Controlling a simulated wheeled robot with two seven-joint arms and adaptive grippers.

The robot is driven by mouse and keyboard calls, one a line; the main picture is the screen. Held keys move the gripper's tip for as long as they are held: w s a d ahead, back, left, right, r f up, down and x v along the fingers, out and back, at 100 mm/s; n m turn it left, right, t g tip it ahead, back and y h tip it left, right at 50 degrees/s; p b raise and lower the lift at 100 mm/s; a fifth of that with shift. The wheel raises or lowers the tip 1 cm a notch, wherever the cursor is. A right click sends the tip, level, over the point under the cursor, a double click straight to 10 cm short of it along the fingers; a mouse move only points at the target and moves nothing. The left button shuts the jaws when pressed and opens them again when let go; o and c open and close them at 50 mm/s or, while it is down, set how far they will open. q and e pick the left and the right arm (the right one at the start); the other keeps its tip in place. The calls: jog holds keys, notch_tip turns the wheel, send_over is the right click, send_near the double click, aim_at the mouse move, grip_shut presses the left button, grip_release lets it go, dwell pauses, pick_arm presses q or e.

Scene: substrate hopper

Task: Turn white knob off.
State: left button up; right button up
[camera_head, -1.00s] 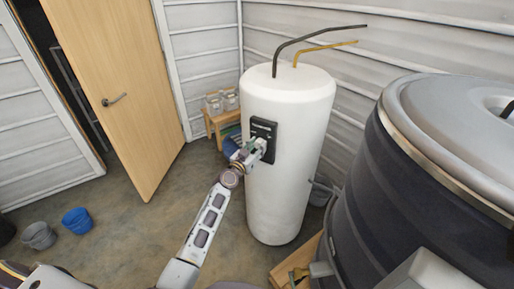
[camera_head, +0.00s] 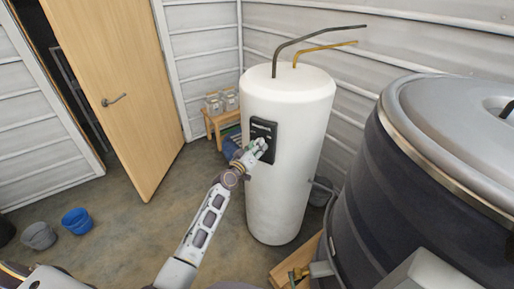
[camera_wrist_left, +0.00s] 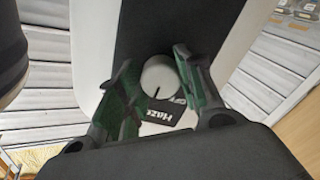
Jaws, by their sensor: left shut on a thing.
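The white knob (camera_wrist_left: 158,79) sits on a dark control panel (camera_head: 263,134) on the front of a tall white tank (camera_head: 285,195). A dark pointer line on the knob points toward the lower edge of the left wrist view. My left gripper (camera_head: 261,146) is at the panel. In the left wrist view its two green-padded fingers (camera_wrist_left: 159,82) stand on either side of the knob, shut on it. In the head view the gripper hides the knob. My right gripper is not in view.
A large dark vat (camera_head: 430,165) with a grey lid stands close to the right of the tank. A small wooden stool (camera_head: 217,124) with jars is behind on the left. A wooden door (camera_head: 120,85) and blue bucket (camera_head: 76,221) are left; the floor between is clear.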

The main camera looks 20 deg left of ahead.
pick_arm(q)
jog(key=n+p, duration=0.1)
jog(key=n, duration=0.8)
jog(key=shift+n, duration=0.3)
dwell(0.4)
jog(key=o, duration=1)
jog(key=shift+o, duration=0.2)
jog(key=shift+s, duration=0.2)
jog(key=v, duration=1.1)
jog(key=shift+s, duration=0.3)
jog(key=shift+a, duration=0.1)
